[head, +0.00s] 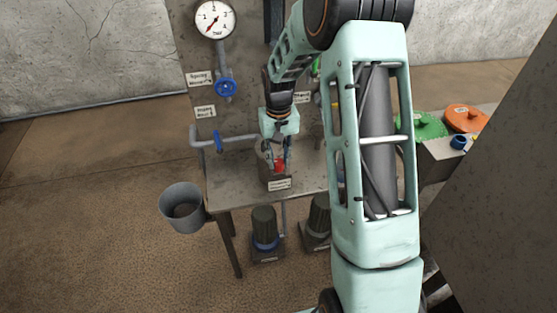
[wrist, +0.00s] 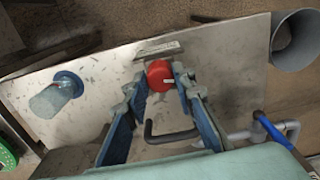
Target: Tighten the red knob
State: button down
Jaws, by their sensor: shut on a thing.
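The red knob (wrist: 160,74) is round, with a small white mark near its edge. It sits on a grey box with a label plate (wrist: 160,51) on the metal table. My gripper (wrist: 161,72) comes in from above, one finger on each side of the knob, with the fingertips at its rim. In the head view the red knob (head: 279,166) shows small between the fingers of my gripper (head: 277,160). The fingers hide part of the knob and of its box there.
A grey bucket (head: 182,206) is at the table's left. A clear blue-rimmed cylinder (wrist: 56,94) is also on the table.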

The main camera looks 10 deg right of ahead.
aim_at(279, 161)
jog(key=n, duration=0.5)
jog(key=shift+n, duration=0.3)
jog(key=n, duration=0.5)
jog(key=shift+n, duration=0.3)
jog(key=c, duration=1.6)
grip_release()
jog(key=shift+r, duration=0.1)
notch_tip(279, 161, up, 12)
